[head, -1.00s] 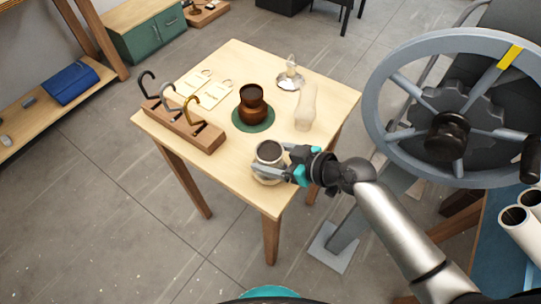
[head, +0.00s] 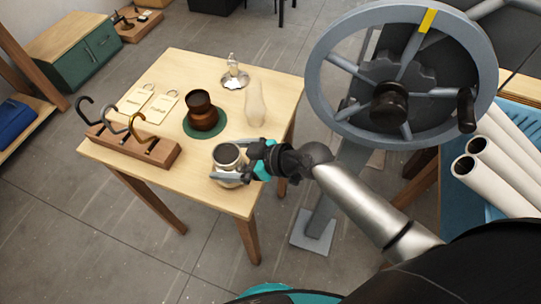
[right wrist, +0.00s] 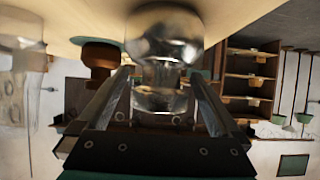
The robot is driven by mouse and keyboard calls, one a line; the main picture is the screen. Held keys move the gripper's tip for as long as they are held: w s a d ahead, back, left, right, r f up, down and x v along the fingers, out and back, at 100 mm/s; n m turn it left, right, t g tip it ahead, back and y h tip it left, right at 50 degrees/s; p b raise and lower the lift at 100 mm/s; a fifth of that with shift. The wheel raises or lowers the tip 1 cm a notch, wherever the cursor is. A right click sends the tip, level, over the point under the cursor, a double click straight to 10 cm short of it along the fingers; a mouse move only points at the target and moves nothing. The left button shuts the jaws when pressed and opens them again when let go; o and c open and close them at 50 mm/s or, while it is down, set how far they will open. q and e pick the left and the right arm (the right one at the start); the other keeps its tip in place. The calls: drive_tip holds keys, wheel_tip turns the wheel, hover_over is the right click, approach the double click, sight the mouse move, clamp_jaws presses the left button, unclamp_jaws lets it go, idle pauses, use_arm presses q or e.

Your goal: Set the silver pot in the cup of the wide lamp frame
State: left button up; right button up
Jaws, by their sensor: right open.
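The silver pot (head: 228,156), round with a dark open mouth, stands upright near the table's front right corner. In the right wrist view the shiny pot (right wrist: 165,45) fills the upper middle, with the picture upside down. My right gripper (head: 229,171) reaches in from the right, with its fingers on either side of the pot. Its jaws (right wrist: 158,82) are open around the pot's narrower part; whether they touch it I cannot tell. I cannot pick out the wide lamp frame or its cup for certain. My left gripper is not in view.
The wooden table (head: 190,68) also bears a brown pot (head: 202,112) on a green mat (head: 189,128), a silver dish (head: 235,81), a clear glass chimney (head: 255,103), pale tags (head: 160,107) and a hook rack (head: 138,147). A large handwheel (head: 318,75) stands right.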

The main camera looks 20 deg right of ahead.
drive_tip(key=v, duration=1.5)
drive_tip(key=shift+b, duration=0.45)
drive_tip(key=shift+s, duration=0.1)
